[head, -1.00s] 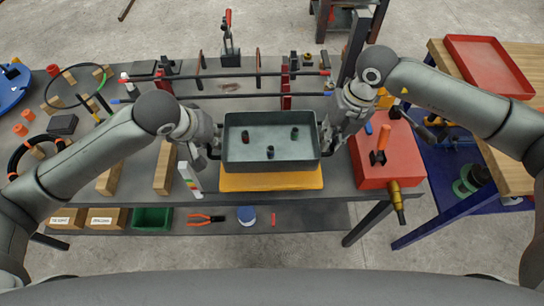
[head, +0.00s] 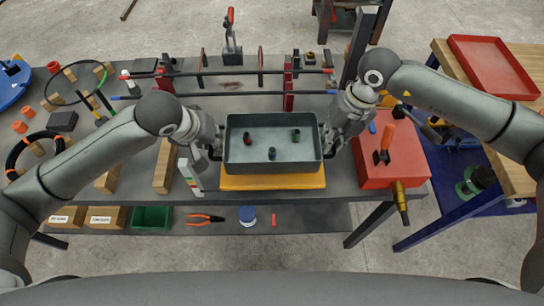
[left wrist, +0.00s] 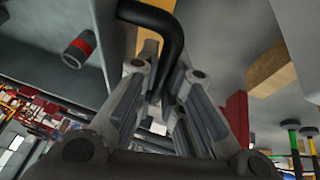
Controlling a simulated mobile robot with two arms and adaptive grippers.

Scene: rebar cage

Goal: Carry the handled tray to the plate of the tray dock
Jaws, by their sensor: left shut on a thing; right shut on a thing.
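The handled tray (head: 272,163) is a dark grey-green open box with a handle at each short end. It looks level and holds small dark cylinders with coloured bands. My left gripper (head: 213,151) is shut on its left handle; in the left wrist view the fingers (left wrist: 165,105) are around the bent black handle (left wrist: 160,20). My right gripper (head: 328,142) is shut at its right handle, partly hidden by the hand. A yellow plate (head: 272,182) lies under the tray's near side. I cannot tell whether the tray touches it, or whether it belongs to the dock.
The grey bench (head: 335,180) carries rebar rods (head: 220,94) behind the tray. A red box (head: 400,165) with tools on top stands close right of my right gripper. Wooden blocks (head: 165,165) lie at left. A red tray (head: 490,66) sits on the wooden table at right.

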